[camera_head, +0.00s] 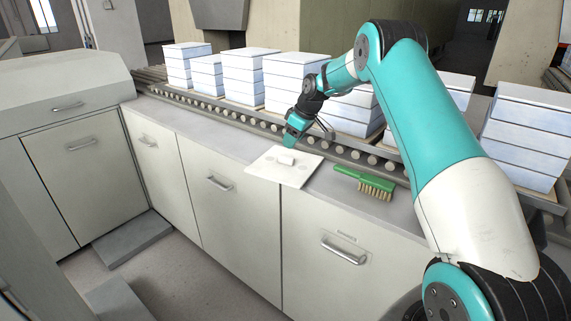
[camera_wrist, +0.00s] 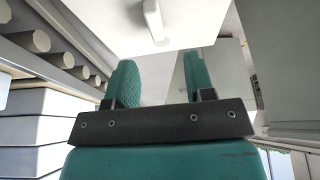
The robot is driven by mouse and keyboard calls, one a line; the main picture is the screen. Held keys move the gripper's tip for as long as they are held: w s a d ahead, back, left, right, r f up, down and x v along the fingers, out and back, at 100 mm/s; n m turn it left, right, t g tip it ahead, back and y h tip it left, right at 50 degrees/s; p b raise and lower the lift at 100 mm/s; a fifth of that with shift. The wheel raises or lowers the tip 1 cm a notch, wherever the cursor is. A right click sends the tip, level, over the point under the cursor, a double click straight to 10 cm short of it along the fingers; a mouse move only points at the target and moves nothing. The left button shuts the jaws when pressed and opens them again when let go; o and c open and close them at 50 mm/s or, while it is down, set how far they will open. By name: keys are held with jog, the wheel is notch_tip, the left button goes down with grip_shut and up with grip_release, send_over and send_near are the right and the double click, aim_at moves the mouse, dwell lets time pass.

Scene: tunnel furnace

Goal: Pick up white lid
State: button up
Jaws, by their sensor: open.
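The white lid (camera_head: 271,169) is a flat square plate lying on the grey counter. A small white handle (camera_head: 285,160) stands out from its top. My gripper (camera_head: 290,143) is just above the lid's far edge, near the handle. In the wrist view, the lid (camera_wrist: 110,22) fills the top of the picture, with its handle (camera_wrist: 153,20) ahead of the fingers. The two green fingers of my gripper (camera_wrist: 158,82) are spread apart with nothing between them. The handle lies beyond the fingertips, apart from them.
A green brush (camera_head: 363,183) with tan bristles lies on the counter to the right of the lid. Behind, a roller conveyor (camera_head: 345,150) carries several stacks of white boxes (camera_head: 240,78). The counter (camera_head: 205,137) left of the lid is clear. Cabinet doors with handles (camera_head: 343,250) face the front.

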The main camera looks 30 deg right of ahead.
aim_at(286, 157)
jog(key=x, duration=0.2)
jog(key=p+x, duration=0.1)
jog(key=x, duration=0.2)
jog(key=p+x, duration=0.1)
jog(key=x, duration=0.1)
jog(key=shift+w+d+f, duration=0.1)
jog(key=shift+d+f, duration=0.15)
jog(key=shift+f, duration=0.15)
grip_shut()
